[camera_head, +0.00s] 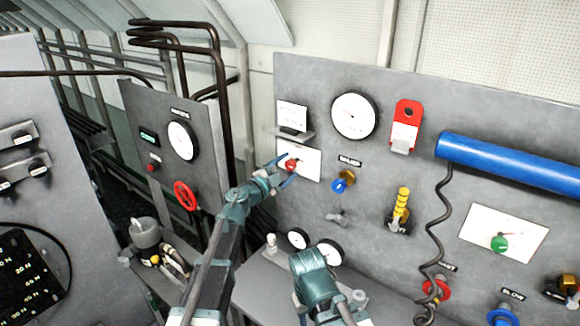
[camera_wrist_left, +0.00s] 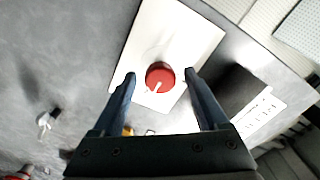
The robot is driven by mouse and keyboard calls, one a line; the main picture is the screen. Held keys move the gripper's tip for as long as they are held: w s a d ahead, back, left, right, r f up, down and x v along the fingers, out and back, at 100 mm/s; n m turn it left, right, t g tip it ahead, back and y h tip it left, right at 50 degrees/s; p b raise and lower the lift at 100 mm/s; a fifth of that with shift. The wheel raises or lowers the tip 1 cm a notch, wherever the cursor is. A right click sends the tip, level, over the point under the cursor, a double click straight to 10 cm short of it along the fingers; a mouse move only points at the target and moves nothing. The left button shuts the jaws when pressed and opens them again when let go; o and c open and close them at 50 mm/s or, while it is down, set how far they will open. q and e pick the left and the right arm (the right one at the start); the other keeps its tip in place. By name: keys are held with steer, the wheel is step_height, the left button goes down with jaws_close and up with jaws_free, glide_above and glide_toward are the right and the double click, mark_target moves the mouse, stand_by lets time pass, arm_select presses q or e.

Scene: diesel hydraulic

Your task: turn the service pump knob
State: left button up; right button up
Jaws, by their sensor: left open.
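A red knob (camera_head: 291,165) with a white pointer line sits on a white plate (camera_head: 311,160) on the grey panel. In the left wrist view the knob (camera_wrist_left: 160,77) is near the centre on its white plate (camera_wrist_left: 150,40). I cannot read a label for it. My left gripper (camera_head: 285,170) is open, with one finger on each side of the knob. In the left wrist view a gap shows between each fingertip and the knob; I cannot tell how deep the fingers reach. Part of my right arm shows at the bottom of the head view, but its gripper does not.
A blue knob (camera_head: 343,181) and a small lever (camera_head: 338,217) sit close below and right on the panel. A red handwheel (camera_head: 186,196) is on the left panel.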

arm_select(q)
steer(key=v, duration=1.2)
steer(key=shift+s, duration=0.15)
